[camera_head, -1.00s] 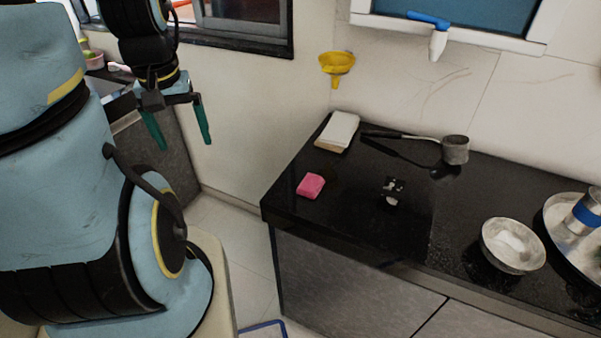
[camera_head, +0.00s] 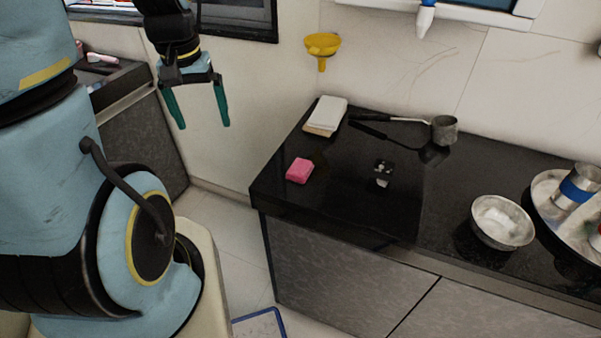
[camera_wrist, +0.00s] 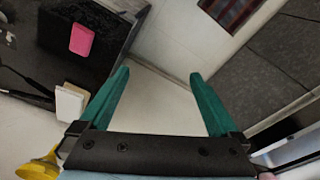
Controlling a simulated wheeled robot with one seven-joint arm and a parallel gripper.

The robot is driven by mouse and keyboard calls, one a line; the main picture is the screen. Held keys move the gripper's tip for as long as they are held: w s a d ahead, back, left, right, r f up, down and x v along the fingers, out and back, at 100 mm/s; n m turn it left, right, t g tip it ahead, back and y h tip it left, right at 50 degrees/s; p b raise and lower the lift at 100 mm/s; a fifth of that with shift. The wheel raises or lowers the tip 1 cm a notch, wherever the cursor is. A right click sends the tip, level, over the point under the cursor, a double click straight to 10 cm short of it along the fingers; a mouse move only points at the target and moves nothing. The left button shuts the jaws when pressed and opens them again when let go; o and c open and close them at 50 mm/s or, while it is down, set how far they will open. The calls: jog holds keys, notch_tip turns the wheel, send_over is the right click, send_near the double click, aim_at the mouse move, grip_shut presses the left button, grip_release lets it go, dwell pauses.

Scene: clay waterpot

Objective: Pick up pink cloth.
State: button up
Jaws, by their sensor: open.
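The pink cloth (camera_head: 300,171) is a small folded block lying on the black countertop (camera_head: 335,205), near its left front corner. It also shows in the wrist view (camera_wrist: 81,39), at the upper left, outside the span of the fingers. My gripper (camera_head: 199,125) has two green fingers, spread apart with nothing between them. It hangs in the air to the left of the counter, apart from the cloth and higher than it. In the wrist view the open fingers (camera_wrist: 163,80) point over the floor.
A white block-like item (camera_head: 326,115) lies behind the cloth at the wall. A ladle (camera_head: 443,130), a small dark item (camera_head: 383,170) and a metal bowl (camera_head: 502,222) are further right. A yellow funnel (camera_head: 322,48) hangs on the wall. A blue-edged item (camera_head: 259,325) lies on the floor.

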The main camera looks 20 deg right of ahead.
jog(key=d+f+m+g+b, duration=0.1)
jog(key=d+f+m+b, duration=0.2)
jog(key=d, duration=0.9)
jog(key=m, duration=0.2)
send_over(300, 168)
notch_tip(300, 168, down, 2)
notch_tip(300, 168, down, 11)
jog(key=shift+r+p, duration=0.1)
jog(key=shift+p, duration=0.9)
jog(key=c, duration=1.5)
jog(key=shift+r+b, duration=0.65)
jog(key=shift+r, duration=4.35)
jog(key=shift+c, duration=0.2)
